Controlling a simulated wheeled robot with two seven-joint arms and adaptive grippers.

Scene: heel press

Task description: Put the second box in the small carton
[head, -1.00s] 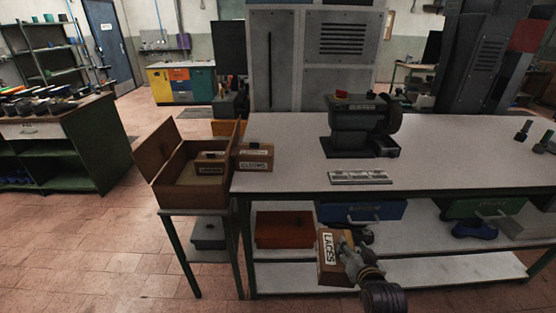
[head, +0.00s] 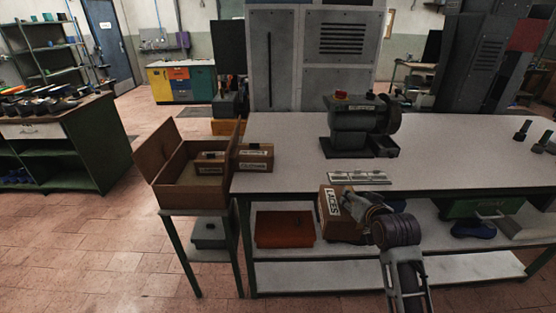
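An open brown carton (head: 178,170) with raised flaps stands on a small side stand at the left end of the workbench. One small labelled box (head: 210,168) with a dark knob is inside it, toward its right side. Another labelled brown box (head: 255,160) sits on the bench's left end, just right of the carton. My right gripper (head: 366,208) is shut on a brown box marked LACES (head: 334,214), held tilted at the bench's front edge. The wrist hides part of the fingers. My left gripper is not in view.
The workbench (head: 290,145) carries a dark grinder-like machine (head: 358,125) and a flat plate with pale pieces (head: 358,178). An orange-red bin (head: 284,229) is on the lower shelf. The bench top between the labelled box and the machine is clear.

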